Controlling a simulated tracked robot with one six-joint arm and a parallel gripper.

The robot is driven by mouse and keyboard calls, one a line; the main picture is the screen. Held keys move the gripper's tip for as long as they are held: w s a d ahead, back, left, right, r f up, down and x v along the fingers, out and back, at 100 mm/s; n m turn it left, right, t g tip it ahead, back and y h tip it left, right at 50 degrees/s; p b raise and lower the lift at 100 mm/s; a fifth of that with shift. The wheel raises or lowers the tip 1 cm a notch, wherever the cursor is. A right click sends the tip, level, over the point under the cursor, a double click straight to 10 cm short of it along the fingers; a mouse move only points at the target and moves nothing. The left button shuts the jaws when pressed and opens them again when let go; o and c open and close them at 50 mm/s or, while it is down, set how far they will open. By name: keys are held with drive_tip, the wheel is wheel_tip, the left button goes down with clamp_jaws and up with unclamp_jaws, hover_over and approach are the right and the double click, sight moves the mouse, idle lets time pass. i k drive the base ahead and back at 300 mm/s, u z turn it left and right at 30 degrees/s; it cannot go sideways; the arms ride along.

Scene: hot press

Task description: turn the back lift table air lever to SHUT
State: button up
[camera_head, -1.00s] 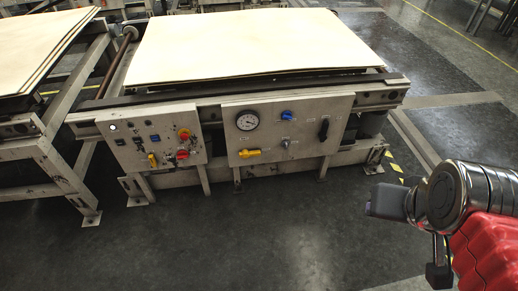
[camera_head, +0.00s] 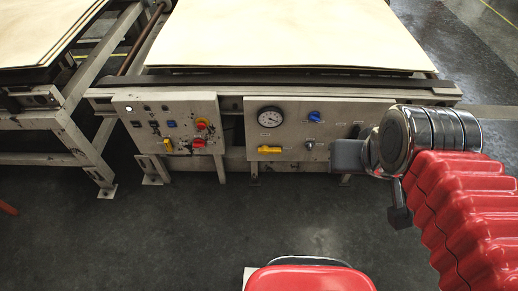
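The lift table (camera_head: 450,91) stands ahead with two control panels on its front. The right panel (camera_head: 290,137) carries a round gauge, a blue knob (camera_head: 314,116), a small silver switch and a yellow lever (camera_head: 270,150) lying horizontal below the gauge. The left panel (camera_head: 150,109) has another small yellow handle (camera_head: 168,145), tilted. The labels are too small to read, so I cannot tell which lever is the air lever. My gripper (camera_head: 348,155) appears in front of the right panel's right end, apart from both yellow handles. Its fingers cannot be made out.
Pale boards (camera_head: 290,35) lie on the lift table. A second frame (camera_head: 40,120) with boards stands at the left, with a gap between them. The dark floor (camera_head: 180,230) before the panels is clear. A red object (camera_head: 6,207) shows at the left edge.

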sight(264, 150)
drive_tip(key=u, duration=0.65)
drive_tip(key=i, duration=0.85)
drive_tip(key=u, duration=0.6)
